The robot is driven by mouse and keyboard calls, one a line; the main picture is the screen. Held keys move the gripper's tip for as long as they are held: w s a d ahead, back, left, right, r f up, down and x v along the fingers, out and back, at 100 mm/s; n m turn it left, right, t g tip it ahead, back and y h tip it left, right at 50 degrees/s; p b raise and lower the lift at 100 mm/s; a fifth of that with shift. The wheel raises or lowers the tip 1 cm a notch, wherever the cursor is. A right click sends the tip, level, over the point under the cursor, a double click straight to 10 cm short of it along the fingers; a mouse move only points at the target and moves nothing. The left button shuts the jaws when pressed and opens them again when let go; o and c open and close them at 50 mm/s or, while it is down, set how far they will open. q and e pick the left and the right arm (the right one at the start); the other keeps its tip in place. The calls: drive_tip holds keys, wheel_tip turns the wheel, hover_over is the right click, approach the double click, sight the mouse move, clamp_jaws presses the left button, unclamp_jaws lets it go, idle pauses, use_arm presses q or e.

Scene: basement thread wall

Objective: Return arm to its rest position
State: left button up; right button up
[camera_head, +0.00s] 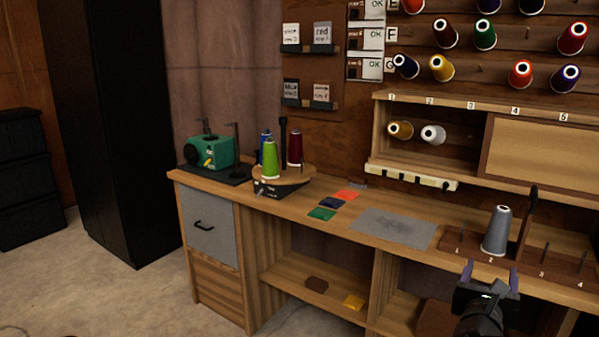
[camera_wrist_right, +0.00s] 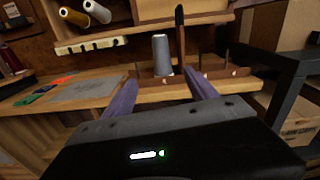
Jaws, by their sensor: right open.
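My right gripper (camera_head: 487,275) is at the lower right of the head view, in front of the workbench's front edge. Its two fingers are apart with nothing between them, as the right wrist view (camera_wrist_right: 162,92) also shows. Beyond the fingers, a grey thread cone (camera_head: 496,232) stands upright on the brown numbered peg rack (camera_head: 465,243), at the peg marked 2. The cone also shows in the right wrist view (camera_wrist_right: 162,56), apart from the fingers. My left gripper is not in view.
The workbench (camera_head: 260,208) carries a green machine (camera_head: 210,152), a round stand (camera_head: 285,180) with several cones, coloured cards and a grey mat (camera_head: 393,227). A shelf (camera_head: 470,103) with two cones hangs behind. Floor at left (camera_head: 110,290) is clear.

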drive_tip(key=s+a+f+n+g+y, duration=0.15)
drive_tip(key=a+f+n+y, duration=0.5)
drive_tip(key=f+n, duration=0.75)
drive_tip(key=s+a+f+n+g+y, duration=0.1)
drive_tip(key=a+f+n+g+y, duration=0.25)
drive_tip(key=a+f+n, duration=0.85)
drive_tip(key=s+a+f+n+g+y, duration=0.2)
drive_tip(key=s+a+f+n, duration=0.25)
drive_tip(key=f, duration=0.25)
drive_tip(key=s+a+f+n+g+y, duration=0.2)
drive_tip(key=s+a+f+n, duration=0.2)
drive_tip(key=s+f+n, duration=0.25)
drive_tip(key=s+a+f+n+g+y, duration=0.1)
drive_tip(key=s+a+f+n+g, duration=0.1)
drive_tip(key=s+a+f, duration=0.45)
drive_tip(key=s+a+f+n+g, duration=0.2)
drive_tip(key=s+f+g, duration=0.1)
drive_tip(key=s, duration=0.6)
wheel_tip(320, 180, up, 19)
drive_tip(key=p, duration=1.8)
drive_tip(key=shift+w+m, duration=0.3)
drive_tip(key=shift+d+f, duration=0.1)
